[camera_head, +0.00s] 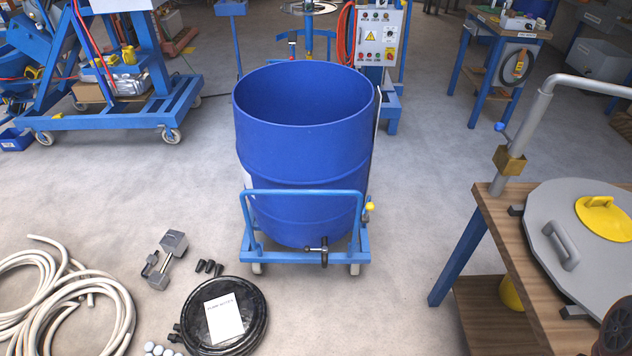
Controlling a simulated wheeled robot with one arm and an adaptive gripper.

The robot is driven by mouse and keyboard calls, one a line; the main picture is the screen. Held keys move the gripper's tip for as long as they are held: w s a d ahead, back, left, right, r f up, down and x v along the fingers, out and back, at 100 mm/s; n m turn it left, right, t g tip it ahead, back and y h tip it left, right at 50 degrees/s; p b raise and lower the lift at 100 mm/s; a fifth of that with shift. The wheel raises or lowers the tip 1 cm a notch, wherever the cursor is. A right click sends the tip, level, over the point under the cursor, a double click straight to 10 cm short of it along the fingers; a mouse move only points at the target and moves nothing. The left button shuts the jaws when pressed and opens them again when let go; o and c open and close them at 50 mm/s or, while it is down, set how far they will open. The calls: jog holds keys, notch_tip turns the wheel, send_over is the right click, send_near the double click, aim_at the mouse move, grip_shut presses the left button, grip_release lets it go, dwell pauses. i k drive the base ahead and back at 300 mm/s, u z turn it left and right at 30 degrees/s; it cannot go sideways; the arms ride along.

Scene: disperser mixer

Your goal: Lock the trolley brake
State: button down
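A low blue trolley (294,257) stands on the floor in the middle, carrying a large open blue drum (304,160). Its tubular front rail (302,193) faces me, and two casters show under its front edge. A dark lever or clamp-like fitting (324,252) sits on the front edge, right of centre. A small yellow knob (370,206) stands on the trolley's right side. I cannot tell which of these fittings is the brake, or whether it is locked. My gripper is not in view.
A wooden-topped bench (487,203) with a grey lid (575,230) stands at right. A control box (378,38) stands behind the drum. Floor right of the trolley is clear.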

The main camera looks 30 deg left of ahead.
aim_at(365, 219)
jog(key=u, duration=1)
jog(key=i, duration=0.85)
jog(key=u, duration=0.75)
